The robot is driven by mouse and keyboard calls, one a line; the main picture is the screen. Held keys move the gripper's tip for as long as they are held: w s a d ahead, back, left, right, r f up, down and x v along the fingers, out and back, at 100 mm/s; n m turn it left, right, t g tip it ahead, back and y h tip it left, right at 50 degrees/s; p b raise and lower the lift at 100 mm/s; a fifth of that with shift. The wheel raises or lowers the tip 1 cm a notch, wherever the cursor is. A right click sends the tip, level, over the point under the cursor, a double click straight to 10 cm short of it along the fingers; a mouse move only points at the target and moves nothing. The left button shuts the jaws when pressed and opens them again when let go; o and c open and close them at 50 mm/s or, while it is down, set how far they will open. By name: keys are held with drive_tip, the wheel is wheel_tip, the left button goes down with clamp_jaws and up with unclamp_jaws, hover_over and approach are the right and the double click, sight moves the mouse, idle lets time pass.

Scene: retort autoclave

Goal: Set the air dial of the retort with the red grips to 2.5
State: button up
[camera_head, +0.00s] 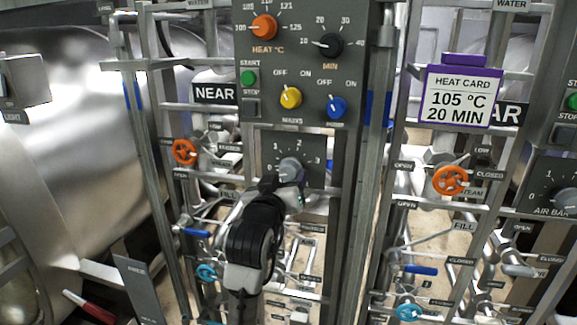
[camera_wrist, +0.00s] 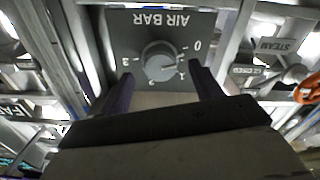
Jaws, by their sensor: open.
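The air dial (camera_head: 290,168) is a grey round knob on a dark panel with a scale of numbers, low on the central control column. In the wrist view the dial (camera_wrist: 158,60) appears upside down, labelled AIR BAR, with 0 to 3 around it. A light mark on the knob seems to point toward 1, but I cannot read it exactly. My gripper (camera_wrist: 163,88) is open, its two purple fingers just short of the knob, one toward each side, with no clear contact. In the head view my gripper (camera_head: 282,186) partly covers the dial's lower side.
A red handle grip (camera_head: 90,306) shows at the lower left. Above the dial are a yellow knob (camera_head: 290,97), a blue knob (camera_head: 336,107) and a green start button (camera_head: 249,78). Orange valve wheels (camera_head: 185,152) and pipes flank the column. A heat card (camera_head: 459,97) hangs at right.

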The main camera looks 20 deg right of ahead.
sight(287, 173)
drive_tip(key=shift+p+x, duration=0.5)
drive_tip(key=shift+x, duration=1.85)
drive_tip(key=c, duration=1)
